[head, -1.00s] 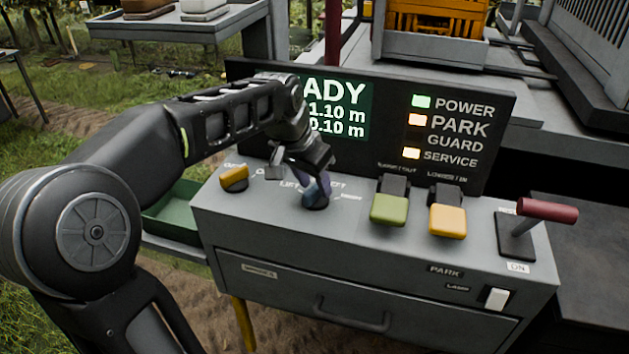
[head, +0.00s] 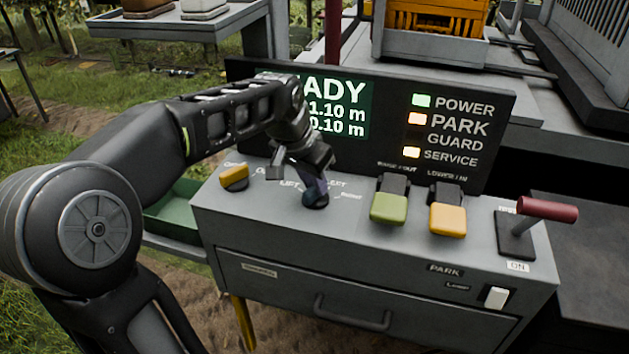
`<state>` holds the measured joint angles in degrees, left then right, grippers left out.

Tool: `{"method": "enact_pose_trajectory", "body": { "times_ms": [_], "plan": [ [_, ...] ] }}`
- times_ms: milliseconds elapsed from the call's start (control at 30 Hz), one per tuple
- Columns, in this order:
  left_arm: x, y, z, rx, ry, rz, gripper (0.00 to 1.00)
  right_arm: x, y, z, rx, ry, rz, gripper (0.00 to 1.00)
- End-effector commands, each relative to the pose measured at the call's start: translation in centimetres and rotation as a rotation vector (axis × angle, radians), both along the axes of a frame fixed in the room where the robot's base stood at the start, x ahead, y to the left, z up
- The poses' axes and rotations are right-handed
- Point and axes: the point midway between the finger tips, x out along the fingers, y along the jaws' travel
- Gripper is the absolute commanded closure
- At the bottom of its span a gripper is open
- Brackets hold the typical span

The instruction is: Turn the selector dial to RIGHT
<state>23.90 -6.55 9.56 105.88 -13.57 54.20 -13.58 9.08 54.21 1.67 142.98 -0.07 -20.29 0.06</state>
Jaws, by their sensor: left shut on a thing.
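The selector dial (head: 316,199) is a dark blue knob on the sloped top of the grey control console. Small labels ring it: one on its left, one above right, and one reading like RIGHT on its right. My left gripper (head: 308,180) comes down over the dial from behind and is shut on it, hiding its upper part. Where the dial's pointer stands cannot be made out. My right gripper is not in view.
A yellow knob (head: 234,178) sits left of the dial. A green paddle (head: 388,208), a yellow paddle (head: 447,219) and a red-handled lever (head: 546,209) stand to its right. The display panel (head: 440,130) rises behind. A green tray (head: 175,215) is left of the console.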

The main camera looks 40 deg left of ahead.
Motion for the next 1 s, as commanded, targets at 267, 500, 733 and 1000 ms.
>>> {"method": "enact_pose_trajectory", "body": {
  "times_ms": [267,500,733,1000],
  "plan": [
    [0.01,0.01,0.04,0.0,0.0,-0.008,1.0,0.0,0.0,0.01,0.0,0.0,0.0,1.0],
    [0.03,0.03,0.08,-0.001,-0.001,-0.072,1.0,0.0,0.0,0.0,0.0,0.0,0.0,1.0],
    [0.07,0.07,0.03,-0.001,-0.001,-0.21,1.0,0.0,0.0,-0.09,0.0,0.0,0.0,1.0],
    [0.13,0.17,0.01,0.0,-0.002,-0.426,1.0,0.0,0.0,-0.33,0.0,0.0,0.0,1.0]
  ]
}}
